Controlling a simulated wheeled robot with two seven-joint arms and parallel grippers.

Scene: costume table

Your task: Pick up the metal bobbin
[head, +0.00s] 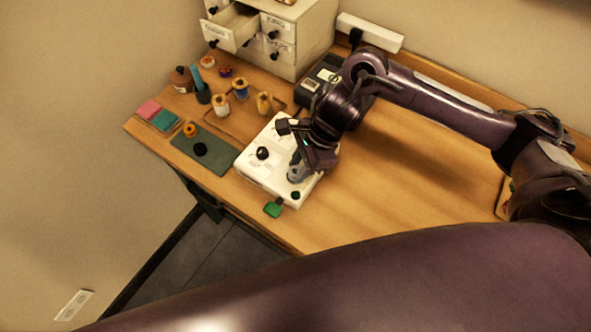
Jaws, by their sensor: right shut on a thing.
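My right gripper (296,175) reaches down from the right over the front right part of a white box (254,178) with dark knobs. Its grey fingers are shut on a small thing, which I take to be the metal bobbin. The fingers mostly hide it, and I cannot tell whether it is clear of the box top. My left gripper is out of view.
Left are a dark green mat (206,160) with a black knob-like piece, thread spools (240,90) and a brown bottle (181,79). A drawer cabinet (292,40) stands behind, one drawer open. Table right of the box is clear.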

